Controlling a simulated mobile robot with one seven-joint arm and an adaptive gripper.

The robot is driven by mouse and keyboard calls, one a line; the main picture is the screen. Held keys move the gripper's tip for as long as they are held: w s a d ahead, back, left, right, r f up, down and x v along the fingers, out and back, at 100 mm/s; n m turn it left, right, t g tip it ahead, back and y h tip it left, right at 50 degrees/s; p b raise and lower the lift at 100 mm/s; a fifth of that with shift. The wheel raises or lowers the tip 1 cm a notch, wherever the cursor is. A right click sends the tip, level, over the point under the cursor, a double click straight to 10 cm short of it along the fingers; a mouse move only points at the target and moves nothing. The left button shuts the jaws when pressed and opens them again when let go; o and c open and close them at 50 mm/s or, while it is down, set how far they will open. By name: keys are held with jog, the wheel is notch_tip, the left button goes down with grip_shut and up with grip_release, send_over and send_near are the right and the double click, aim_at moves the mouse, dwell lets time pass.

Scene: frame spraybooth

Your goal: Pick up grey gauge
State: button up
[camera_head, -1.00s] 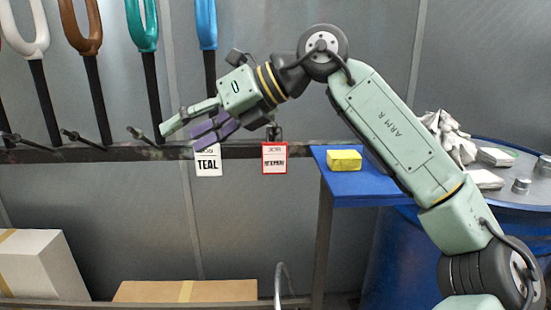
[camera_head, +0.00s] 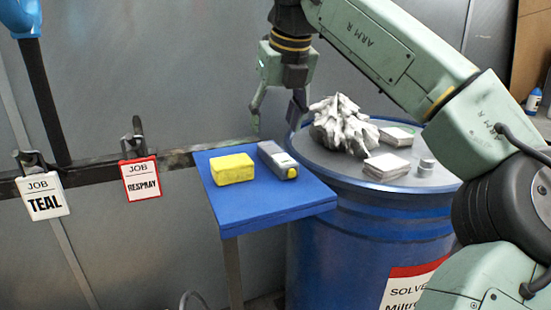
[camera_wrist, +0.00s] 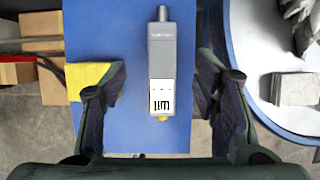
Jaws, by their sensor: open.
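The grey gauge (camera_head: 278,160) lies on a small blue table (camera_head: 275,208), beside a yellow sponge-like block (camera_head: 233,169). It has a yellow tip at its near end. In the wrist view the gauge (camera_wrist: 162,62) lies between my open fingers, with a white label marked in black and a narrower dark end at the top. My gripper (camera_head: 277,112) is open and empty, pointing down above the back of the blue table. In the wrist view my gripper (camera_wrist: 160,95) has one finger on each side of the gauge, not touching it.
A blue drum (camera_head: 350,235) stands right of the table. White crumpled rags (camera_head: 342,125), stacked pads (camera_head: 386,167) and a small metal cylinder (camera_head: 426,167) are on its lid.

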aim_at(271, 148)
jog(key=x, duration=0.6)
jog(key=shift+w+f+p, duration=0.2)
jog(key=shift+w+p, duration=0.1)
jog(key=shift+w+f, duration=0.1)
jog(key=shift+f, duration=0.1)
jog(key=shift+f, duration=0.25)
jog(key=shift+c, duration=0.2)
grip_shut()
dwell(0.6)
